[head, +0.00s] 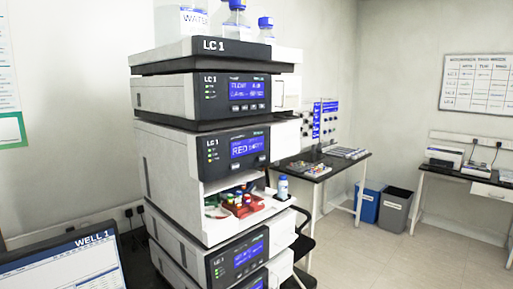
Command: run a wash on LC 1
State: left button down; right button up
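The LC 1 stack (207,100) stands in the middle of the head view, several white modules with dark fronts, most labelled LC 1. The upper module's blue screen (246,90) has a row of buttons (251,108) under it; its text seems to start with FLOW. The screen below (246,147) seems to read RED. An open bay beneath holds a red tray (242,207) with small vials. On top stand a container marked WATER (181,24) and blue-capped bottles (236,23), cut off by the frame's top. Neither gripper is in view.
A monitor (68,270) marked WELL 1 is at the lower left. A small blue-capped bottle (283,188) stands right of the bay. Behind are a side table (343,164), blue and grey bins (394,212) and a printer desk (470,174). The floor (420,262) at right is clear.

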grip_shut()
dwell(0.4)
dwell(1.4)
